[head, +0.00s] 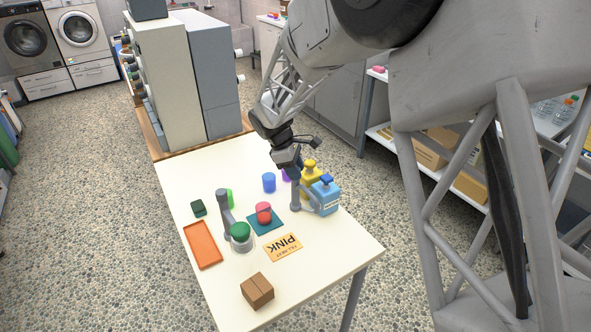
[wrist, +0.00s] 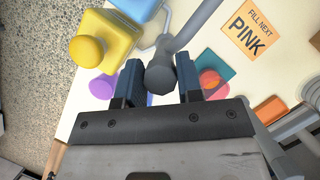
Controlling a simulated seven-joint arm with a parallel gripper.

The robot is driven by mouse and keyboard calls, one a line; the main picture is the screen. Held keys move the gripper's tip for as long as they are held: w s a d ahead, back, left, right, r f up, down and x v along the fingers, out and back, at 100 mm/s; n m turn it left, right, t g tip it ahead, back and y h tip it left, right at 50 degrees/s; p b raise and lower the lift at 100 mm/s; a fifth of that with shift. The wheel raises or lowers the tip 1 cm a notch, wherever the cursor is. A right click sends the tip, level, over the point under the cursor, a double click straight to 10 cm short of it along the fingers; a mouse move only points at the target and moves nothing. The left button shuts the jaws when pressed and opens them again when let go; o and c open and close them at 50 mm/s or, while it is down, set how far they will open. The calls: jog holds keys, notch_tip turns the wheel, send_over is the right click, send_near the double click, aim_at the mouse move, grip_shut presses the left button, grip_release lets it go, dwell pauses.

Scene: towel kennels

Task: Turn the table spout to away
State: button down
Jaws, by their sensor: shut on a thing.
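The grey table spout (head: 297,196) stands on the white table beside a blue bottle, its upper part close under my gripper (head: 292,174). In the wrist view its dark rounded end (wrist: 160,78) sits between my two fingers (wrist: 159,84), and a grey arm runs from it toward the upper right. My gripper is shut on this grey piece. The contact faces are partly hidden by the fingers. A card reading PINK (head: 283,247) lies nearby and also shows in the wrist view (wrist: 247,28).
The blue bottle (head: 326,198) and yellow bottle (head: 311,180) stand close on the right. A red cup (head: 263,212) sits on a teal mat (head: 275,226). A second grey post (head: 224,207) has a green-topped container (head: 240,234) beside it. An orange tray (head: 202,245) and brown box (head: 257,291) lie farther forward.

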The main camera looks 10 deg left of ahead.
jog(key=c, duration=0.8)
grip_release()
jog(key=shift+r, duration=0.1)
jog(key=shift+v, duration=3.85)
